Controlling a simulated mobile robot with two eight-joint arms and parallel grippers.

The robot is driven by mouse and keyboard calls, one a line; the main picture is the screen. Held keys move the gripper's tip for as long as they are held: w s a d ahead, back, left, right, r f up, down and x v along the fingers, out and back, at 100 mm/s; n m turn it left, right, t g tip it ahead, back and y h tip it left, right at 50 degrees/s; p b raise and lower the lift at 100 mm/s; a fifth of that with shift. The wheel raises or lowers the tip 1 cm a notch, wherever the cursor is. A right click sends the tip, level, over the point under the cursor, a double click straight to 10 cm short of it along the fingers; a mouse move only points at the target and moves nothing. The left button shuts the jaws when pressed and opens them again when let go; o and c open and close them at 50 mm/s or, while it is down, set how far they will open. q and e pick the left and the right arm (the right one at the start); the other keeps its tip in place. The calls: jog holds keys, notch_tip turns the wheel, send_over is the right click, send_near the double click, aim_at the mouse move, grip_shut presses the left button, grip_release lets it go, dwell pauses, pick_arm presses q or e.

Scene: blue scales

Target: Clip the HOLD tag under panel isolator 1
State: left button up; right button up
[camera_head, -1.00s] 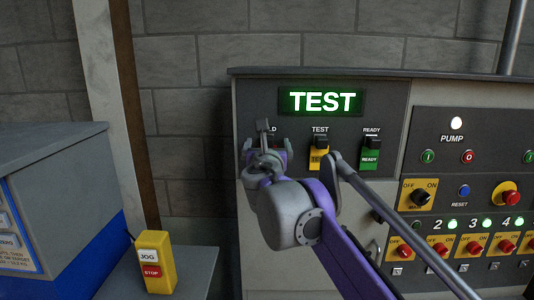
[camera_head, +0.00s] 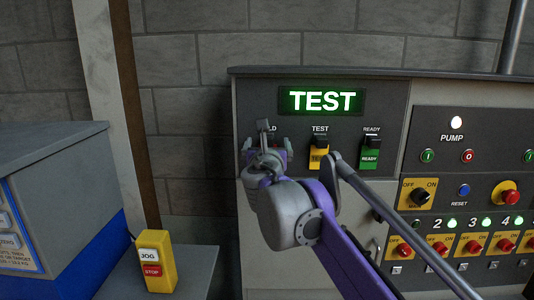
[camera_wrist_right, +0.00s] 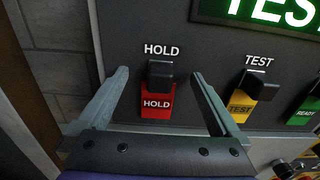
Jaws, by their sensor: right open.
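The red HOLD tag (camera_wrist_right: 158,105) hangs under a black clip below the HOLD label on the panel, in the right wrist view. My right gripper (camera_wrist_right: 160,88) is open, its two fingers on either side of the tag and clip, apart from them. In the head view my right gripper (camera_head: 264,148) hides most of the HOLD tag. The row of isolators (camera_head: 455,247) is at the lower right of the panel; 2, 3 and 4 show their numbers, and isolator 1 (camera_head: 400,248) is partly hidden by my arm. My left gripper is not in view.
A yellow TEST tag (camera_head: 319,160) and a green READY tag (camera_head: 370,158) hang to the right of HOLD. The lit display (camera_head: 321,101) above reads TEST. A yellow JOG/STOP box (camera_head: 155,262) stands at lower left. A grey diagonal bar crosses before the panel.

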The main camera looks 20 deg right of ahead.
dwell(0.6)
grip_shut()
dwell(0.3)
jog(key=shift+s+a, duration=0.1)
jog(key=shift+s, duration=0.05)
dwell(1.0)
jog(key=shift+v, duration=2.85)
